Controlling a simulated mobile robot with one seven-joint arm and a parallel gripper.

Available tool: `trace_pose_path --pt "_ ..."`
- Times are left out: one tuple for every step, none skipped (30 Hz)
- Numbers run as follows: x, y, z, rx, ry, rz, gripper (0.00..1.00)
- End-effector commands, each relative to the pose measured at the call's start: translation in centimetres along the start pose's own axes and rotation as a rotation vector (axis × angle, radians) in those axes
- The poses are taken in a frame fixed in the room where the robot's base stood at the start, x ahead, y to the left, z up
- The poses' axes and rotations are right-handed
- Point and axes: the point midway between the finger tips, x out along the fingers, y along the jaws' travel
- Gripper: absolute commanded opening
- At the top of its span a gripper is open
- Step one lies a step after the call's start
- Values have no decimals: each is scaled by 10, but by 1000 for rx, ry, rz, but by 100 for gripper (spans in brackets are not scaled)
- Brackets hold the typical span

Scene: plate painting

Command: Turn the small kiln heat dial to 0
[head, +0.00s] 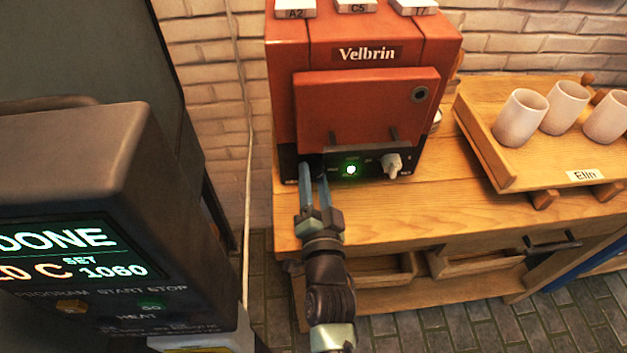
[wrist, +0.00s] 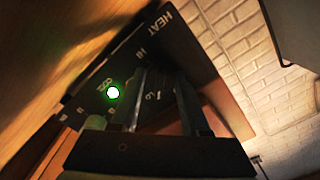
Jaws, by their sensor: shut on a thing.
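The small kiln (head: 367,110) is red, labelled Velbrin, and stands on the wooden bench with its door shut. Its black control panel (head: 345,158) carries a lit green light (head: 351,169); this light also shows in the wrist view (wrist: 113,92). My gripper (head: 313,170) is at the left end of the panel. In the wrist view my gripper (wrist: 160,85) has its fingers against the panel near the HEAT lettering (wrist: 160,24), shut on the dark heat dial. The dial is mostly hidden between the fingers, and I cannot read its setting.
A pale grey knob (head: 393,166) sticks out at the panel's right end. A dark kiln controller (head: 80,200) with a lit display reading DONE stands close on the left. A wooden tray (head: 480,130) with white cups (head: 521,117) is on the right. Drawers (head: 480,262) are below.

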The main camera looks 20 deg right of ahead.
Motion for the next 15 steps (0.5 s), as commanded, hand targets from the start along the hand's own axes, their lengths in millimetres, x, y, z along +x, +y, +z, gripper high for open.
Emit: trace_pose_path --pt "0 3 2 -44 -1 2 0" --pt "0 3 2 -74 -1 2 0" --pt "0 3 2 -111 -1 1 0" --pt "0 3 2 -140 -1 1 0" --pt "0 3 2 -168 -1 1 0" --pt "0 3 2 -207 -1 1 0" --pt "0 3 2 -235 -1 1 0" --pt "0 4 2 -263 -2 1 0" --pt "0 4 2 -302 -1 1 0" --pt "0 4 2 -329 0 1 0" --pt "0 4 2 -357 0 1 0" --pt "0 4 2 -394 -1 1 0" --pt "0 5 2 -420 -1 1 0" --pt "0 5 2 -447 -1 1 0" --pt "0 4 2 -481 -1 0 0"
